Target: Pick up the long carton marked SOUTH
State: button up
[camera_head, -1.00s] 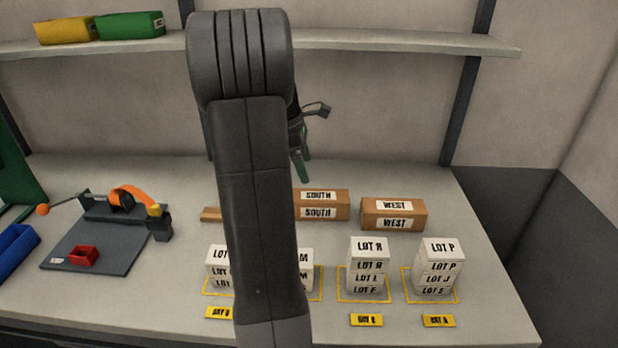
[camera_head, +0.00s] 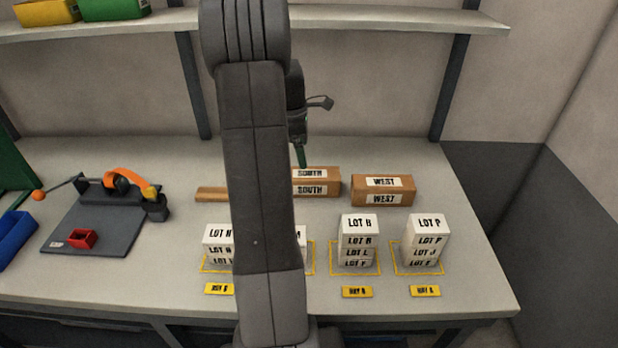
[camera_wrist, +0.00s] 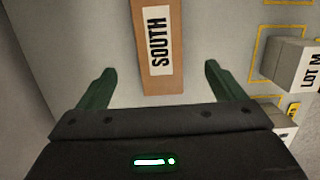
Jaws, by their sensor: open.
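The long brown carton marked SOUTH (camera_head: 318,182) lies on the bench, its left part hidden behind my arm in the head view. In the wrist view the SOUTH carton (camera_wrist: 162,75) runs up the picture, its near end lying between the lines of my two fingers. My gripper (camera_wrist: 158,80) is open and empty, with a green finger on each side of the carton and clear gaps to both. In the head view only one green fingertip of my gripper (camera_head: 300,156) shows, above the carton's back edge.
A similar carton marked WEST (camera_head: 382,190) lies just right of it. White LOT stacks (camera_head: 360,240) stand in yellow outlines in front. A tape dispenser (camera_head: 120,190) and a red bin (camera_head: 82,239) are at left. A shelf (camera_head: 380,20) spans the back wall.

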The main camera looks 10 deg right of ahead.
aim_at(310, 173)
jog(key=f, duration=0.5)
jog(key=shift+d, duration=0.4)
jog(key=shift+s+d+f+p, duration=0.1)
jog(key=shift+d+f+p, duration=0.15)
jog(key=shift+f, duration=0.65)
jog(key=shift+w+d+f+p, duration=0.1)
jog(key=shift+d+f+p, duration=0.15)
jog(key=shift+f, duration=0.6)
jog(key=shift+s+d+f+p, duration=0.15)
jog(key=shift+f+p, duration=0.15)
jog(key=shift+f, duration=0.6)
jog(key=shift+c, duration=0.4)
jog(key=c, duration=1.3)
